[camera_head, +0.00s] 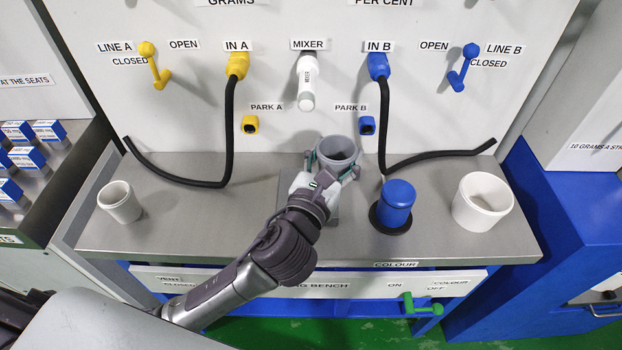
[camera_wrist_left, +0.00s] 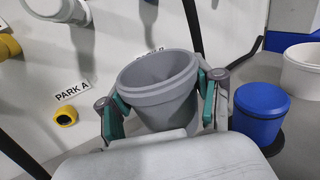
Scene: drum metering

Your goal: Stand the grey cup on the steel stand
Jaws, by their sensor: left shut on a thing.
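The grey cup (camera_head: 337,152) is upright over the middle of the bench, below the white mixer nozzle. My left gripper (camera_head: 335,172) is shut on the cup. In the left wrist view, the cup (camera_wrist_left: 160,88) sits between the green-padded fingers of my left gripper (camera_wrist_left: 165,105), its open mouth facing up. A grey plate edge that looks like the steel stand (camera_head: 333,214) shows beside my gripper. Most of it is hidden behind my gripper and wrist. I cannot tell whether the cup's base touches it. My right gripper is not in view.
The white mixer nozzle (camera_head: 307,82) hangs from the panel. A blue container (camera_head: 397,200) and a large white cup (camera_head: 482,202) stand right on the bench (camera_head: 240,238). A smaller white cup (camera_head: 120,203) stands left. Black hoses (camera_head: 229,130) hang at both sides.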

